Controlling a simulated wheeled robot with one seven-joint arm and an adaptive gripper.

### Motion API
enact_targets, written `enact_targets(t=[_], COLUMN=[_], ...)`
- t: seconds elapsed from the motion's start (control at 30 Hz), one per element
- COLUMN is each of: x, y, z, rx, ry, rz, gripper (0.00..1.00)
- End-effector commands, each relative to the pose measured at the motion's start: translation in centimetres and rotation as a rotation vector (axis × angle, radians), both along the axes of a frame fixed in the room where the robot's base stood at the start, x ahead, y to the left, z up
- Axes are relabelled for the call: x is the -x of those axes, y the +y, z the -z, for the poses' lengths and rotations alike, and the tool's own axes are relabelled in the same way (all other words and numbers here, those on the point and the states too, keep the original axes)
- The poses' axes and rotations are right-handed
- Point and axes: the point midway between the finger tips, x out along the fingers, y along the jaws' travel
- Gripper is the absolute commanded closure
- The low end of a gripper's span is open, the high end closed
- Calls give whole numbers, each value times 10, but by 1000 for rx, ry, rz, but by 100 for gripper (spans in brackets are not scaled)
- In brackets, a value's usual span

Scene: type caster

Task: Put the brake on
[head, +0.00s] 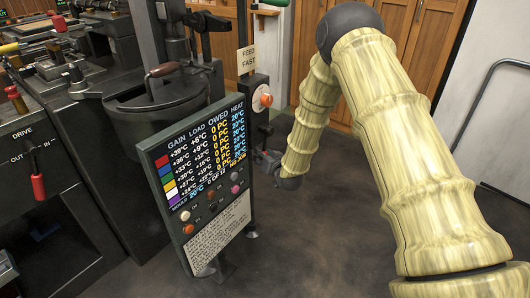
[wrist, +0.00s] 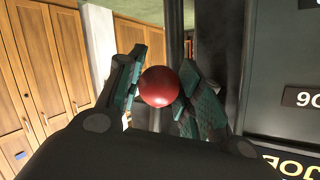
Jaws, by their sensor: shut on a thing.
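A glossy red ball knob (wrist: 160,86) sits between the two fingers of my gripper (wrist: 158,88) in the wrist view. The fingers are shut on it, one pad on each side. In the head view my gripper (head: 266,162) is low beside the dark post right of the display panel. The knob cannot be made out there.
The display panel (head: 205,165) stands left of my gripper. The post carries a FEED FAST sign (head: 247,61) and an orange knob (head: 265,100). A red DRIVE lever (head: 38,187) is on the machine at left. Wooden cabinets (wrist: 50,55) stand behind. Floor at lower centre is clear.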

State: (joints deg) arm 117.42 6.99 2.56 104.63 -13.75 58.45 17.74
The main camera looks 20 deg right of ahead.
Motion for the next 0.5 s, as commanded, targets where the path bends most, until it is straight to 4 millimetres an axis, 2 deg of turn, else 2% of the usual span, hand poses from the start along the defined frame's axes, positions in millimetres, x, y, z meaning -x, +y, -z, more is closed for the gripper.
enact_targets(t=[0.47, 0.5], x=[2, 2], y=[1, 1], z=[1, 1], rx=[-15, -15], ry=[13, 13], rz=[0, 0], gripper=[100, 63])
